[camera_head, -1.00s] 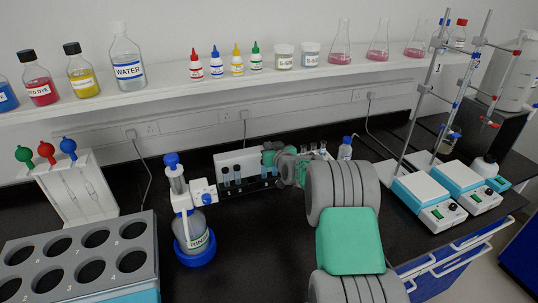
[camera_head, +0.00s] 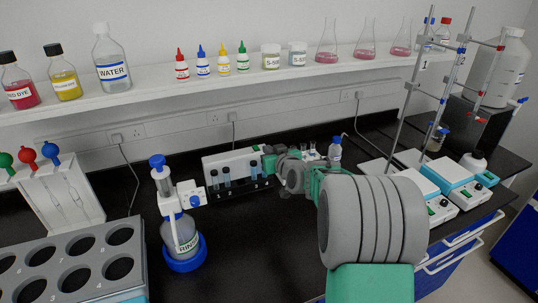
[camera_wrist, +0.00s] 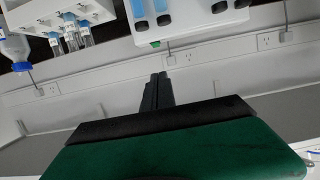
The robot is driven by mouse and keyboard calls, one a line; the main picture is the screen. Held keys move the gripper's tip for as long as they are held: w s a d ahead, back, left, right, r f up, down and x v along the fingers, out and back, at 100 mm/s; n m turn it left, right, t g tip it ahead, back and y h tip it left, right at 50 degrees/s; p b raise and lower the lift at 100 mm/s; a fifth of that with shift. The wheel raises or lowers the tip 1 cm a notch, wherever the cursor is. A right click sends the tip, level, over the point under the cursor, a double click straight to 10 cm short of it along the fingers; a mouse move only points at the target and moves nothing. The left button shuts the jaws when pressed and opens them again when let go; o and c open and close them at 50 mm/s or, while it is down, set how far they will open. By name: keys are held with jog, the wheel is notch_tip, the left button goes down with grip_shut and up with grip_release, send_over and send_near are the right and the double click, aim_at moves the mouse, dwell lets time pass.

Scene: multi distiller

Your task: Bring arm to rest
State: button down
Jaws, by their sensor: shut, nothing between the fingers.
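My arm, grey and green, reaches from the lower right of the head view over the black bench toward the back wall. In the wrist view my gripper (camera_wrist: 155,92) shows as dark fingers closed together, with nothing between them. The fingers point at the pale wall strip with sockets and touch nothing that I can see. In the head view the fingers are hidden or too small to make out.
A rinse bottle with dispenser (camera_head: 183,238) and a grey block with holes (camera_head: 62,288) stand left of my arm. A small blue-capped bottle (camera_head: 335,150) stands beyond it. Hotplates (camera_head: 459,183) and stands are on the right. A shelf (camera_head: 255,85) of bottles runs above.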

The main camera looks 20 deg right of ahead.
jog(key=shift+s, duration=0.1)
dwell(0.3)
jog(key=s+a+f+n+g, duration=0.1)
jog(key=s+a+g, duration=0.5)
jog(key=s+a, duration=0.7)
jog(key=s+f+g, duration=0.1)
jog(key=s+g, duration=0.1)
jog(key=s, duration=0.8)
jog(key=s+a+f+g, duration=0.1)
jog(key=s+f+g, duration=0.1)
jog(key=s, duration=0.8)
jog(key=shift+a+f+m+g, duration=0.25)
jog(key=shift+m+g, duration=0.15)
jog(key=shift+g, duration=0.3)
